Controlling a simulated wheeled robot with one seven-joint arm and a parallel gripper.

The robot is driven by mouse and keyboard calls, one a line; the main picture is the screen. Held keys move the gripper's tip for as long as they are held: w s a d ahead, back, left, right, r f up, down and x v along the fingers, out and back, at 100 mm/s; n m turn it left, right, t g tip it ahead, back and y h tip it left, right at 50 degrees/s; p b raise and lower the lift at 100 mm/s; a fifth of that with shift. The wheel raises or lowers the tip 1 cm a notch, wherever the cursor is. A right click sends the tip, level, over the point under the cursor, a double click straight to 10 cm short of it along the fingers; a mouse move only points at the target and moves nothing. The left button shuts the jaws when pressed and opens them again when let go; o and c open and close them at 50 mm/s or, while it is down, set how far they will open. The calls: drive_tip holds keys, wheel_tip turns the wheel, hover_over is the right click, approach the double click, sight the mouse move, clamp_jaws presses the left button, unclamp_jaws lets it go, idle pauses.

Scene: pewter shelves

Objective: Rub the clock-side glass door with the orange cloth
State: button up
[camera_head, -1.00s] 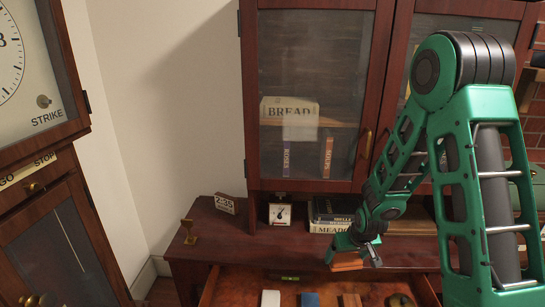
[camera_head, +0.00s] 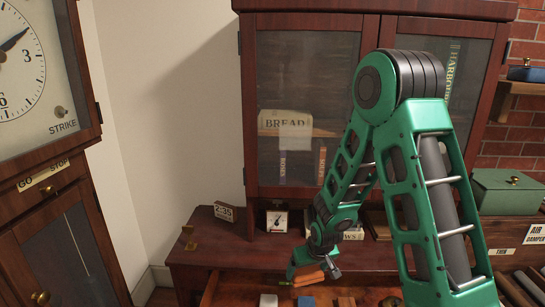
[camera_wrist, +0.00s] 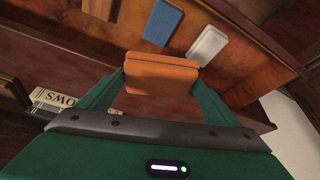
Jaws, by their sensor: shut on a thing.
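The orange cloth (camera_wrist: 162,75) is a folded pad pinched between the fingers of my gripper (camera_wrist: 158,88) in the wrist view. In the head view the gripper (camera_head: 312,268) is low, in front of the cabinet's ledge and above the open drawer, with the orange cloth (camera_head: 308,278) at its tip. The clock-side glass door (camera_head: 304,100), the cabinet's left door, is closed, in a dark red frame. A pale smudge (camera_head: 295,135) shows on its glass, and books show behind it. The cloth is apart from the glass. My arm covers part of the right door.
The tall clock (camera_head: 30,70) stands at the left. The open drawer (camera_head: 225,292) holds a white block (camera_head: 268,300) and a blue block (camera_head: 306,301). A green box (camera_head: 508,190) is at right.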

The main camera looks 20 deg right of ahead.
drive_tip(key=w+a+r+n+t+h, duration=0.1)
drive_tip(key=w+r+n+t, duration=0.2)
drive_tip(key=w+r+n, duration=0.4)
drive_tip(key=w+a+r+n+t+h, duration=0.15)
drive_tip(key=r+n, duration=0.25)
drive_tip(key=r, duration=0.6)
drive_tip(key=w+a+r+n+t+y, duration=0.15)
drive_tip(key=r+n+t, duration=0.3)
drive_tip(key=r, duration=0.55)
drive_tip(key=w+a+r+n+t+y, duration=0.1)
drive_tip(key=a+r+n+t+y, duration=0.3)
drive_tip(key=r, duration=0.7)
drive_tip(key=shift+m+t+h, duration=0.25)
drive_tip(key=shift+t+h, duration=0.05)
drive_tip(key=shift+h, duration=0.4)
drive_tip(key=shift+w+d+f, duration=0.1)
drive_tip(key=shift+w+d, duration=0.35)
drive_tip(key=shift+w, duration=0.4)
drive_tip(key=shift+w+d+r, duration=0.1)
drive_tip(key=shift+w+d, duration=0.35)
drive_tip(key=shift+w, duration=0.45)
drive_tip(key=shift+w+d+f, duration=0.1)
drive_tip(key=shift+w+d, duration=0.35)
drive_tip(key=shift+w, duration=0.4)
drive_tip(key=shift+w+d, duration=0.2)
drive_tip(key=shift+w, duration=0.45)
drive_tip(key=shift+s+d, duration=0.35)
drive_tip(key=shift+d, duration=0.55)
drive_tip(key=shift+s+d, duration=0.35)
drive_tip(key=shift+d, duration=0.55)
